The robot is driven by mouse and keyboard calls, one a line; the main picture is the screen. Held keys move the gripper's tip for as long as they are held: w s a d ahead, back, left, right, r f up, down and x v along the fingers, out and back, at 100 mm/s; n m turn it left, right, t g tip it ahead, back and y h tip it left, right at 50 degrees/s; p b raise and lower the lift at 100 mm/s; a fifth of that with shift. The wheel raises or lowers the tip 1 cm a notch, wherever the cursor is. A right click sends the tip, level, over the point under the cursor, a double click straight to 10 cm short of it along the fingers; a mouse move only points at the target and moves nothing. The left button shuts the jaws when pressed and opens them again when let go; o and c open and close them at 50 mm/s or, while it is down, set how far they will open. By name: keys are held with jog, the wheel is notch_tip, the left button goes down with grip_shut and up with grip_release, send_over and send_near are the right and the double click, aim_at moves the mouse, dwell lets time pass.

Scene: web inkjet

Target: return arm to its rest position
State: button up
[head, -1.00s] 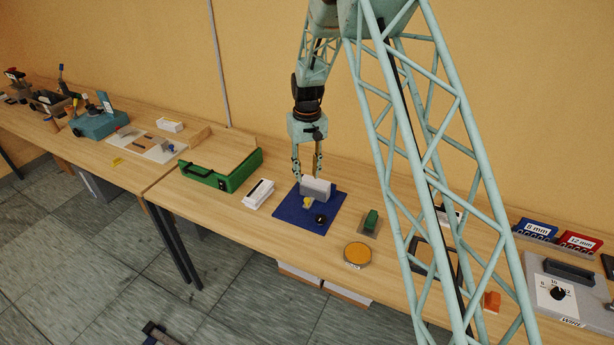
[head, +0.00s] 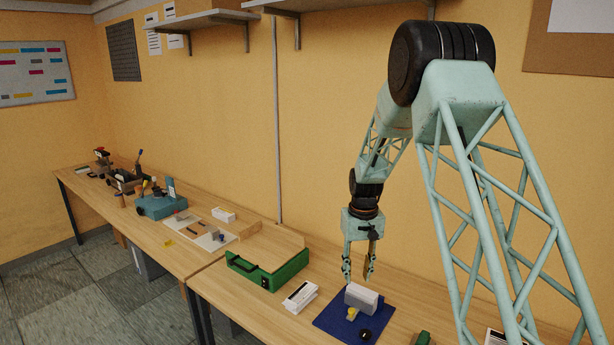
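My gripper (head: 358,268) hangs from my pale green lattice arm with its two fingers pointing down and spread apart. Nothing shows between the fingers. It is above the table (head: 222,292), behind and slightly left of a grey-white block (head: 361,297). The block stands on a blue mat (head: 328,320), with a small yellow part (head: 352,313) at its front and a round black part (head: 365,334) nearby. The fingers appear clear of the block.
A teal machine (head: 161,205) stands farther left. Shelves (head: 207,20) hang high on the wall. The space above the table left of my gripper is clear.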

jog(key=s+d+r+t+b, duration=0.2)
jog(key=s+r+b, duration=0.5)
jog(key=s+r, duration=1.7)
jog(key=s+d+f+t+b, duration=0.1)
jog(key=s+f+b, duration=0.1)
jog(key=s, duration=1.5)
jog(key=s+f+m+b, duration=0.1)
jog(key=s+b, duration=0.4)
jog(key=s, duration=1.2)
jog(key=shift+s+d+f+m+t, duration=0.3)
jog(key=shift+s+d+f+t, duration=0.05)
jog(key=shift+d+t, duration=0.05)
